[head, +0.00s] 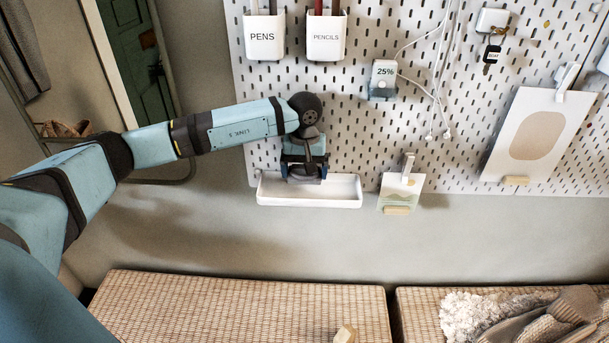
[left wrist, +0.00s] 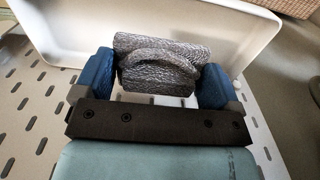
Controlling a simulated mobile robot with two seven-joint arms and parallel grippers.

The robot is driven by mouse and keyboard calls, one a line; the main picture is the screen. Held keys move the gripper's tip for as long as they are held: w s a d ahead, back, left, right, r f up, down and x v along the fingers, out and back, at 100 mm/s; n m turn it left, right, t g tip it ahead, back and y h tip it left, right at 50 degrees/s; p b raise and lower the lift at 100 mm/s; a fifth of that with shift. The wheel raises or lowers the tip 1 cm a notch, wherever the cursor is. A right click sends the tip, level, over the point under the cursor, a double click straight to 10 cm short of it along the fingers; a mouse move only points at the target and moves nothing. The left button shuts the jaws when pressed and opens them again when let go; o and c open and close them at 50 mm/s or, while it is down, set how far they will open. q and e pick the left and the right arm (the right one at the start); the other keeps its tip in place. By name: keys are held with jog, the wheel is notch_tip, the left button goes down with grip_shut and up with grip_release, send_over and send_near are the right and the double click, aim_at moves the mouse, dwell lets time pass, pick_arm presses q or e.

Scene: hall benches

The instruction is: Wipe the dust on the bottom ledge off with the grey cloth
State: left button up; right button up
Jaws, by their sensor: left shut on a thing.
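The bottom ledge (head: 335,192) is a shallow white tray fixed at the lower edge of the pegboard. It also shows in the left wrist view (left wrist: 90,30), around and beyond the fingers. My left gripper (head: 304,172) is at the ledge, pointing down over its middle. In the left wrist view its blue fingers (left wrist: 158,82) are shut on the grey cloth (left wrist: 155,62), which is folded with a raised loop. The cloth is at the ledge; I cannot tell if it touches the floor of it. No dust can be made out. My right gripper is not in view.
On the white pegboard (head: 420,150) hang a PENS cup (head: 263,37), a PENCILS cup (head: 326,37), a 25% device (head: 384,75), cables and a key (head: 491,57). A small card (head: 402,186) hangs just right of the ledge. Woven benches (head: 230,305) stand below.

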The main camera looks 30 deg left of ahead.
pick_arm(q)
jog(key=shift+w+a+r, duration=0.15)
jog(key=shift+a+r, duration=0.05)
jog(key=shift+r, duration=0.85)
jog(key=shift+r, duration=0.1)
jog(key=shift+r+p, duration=0.55)
jog(key=shift+r, duration=0.9)
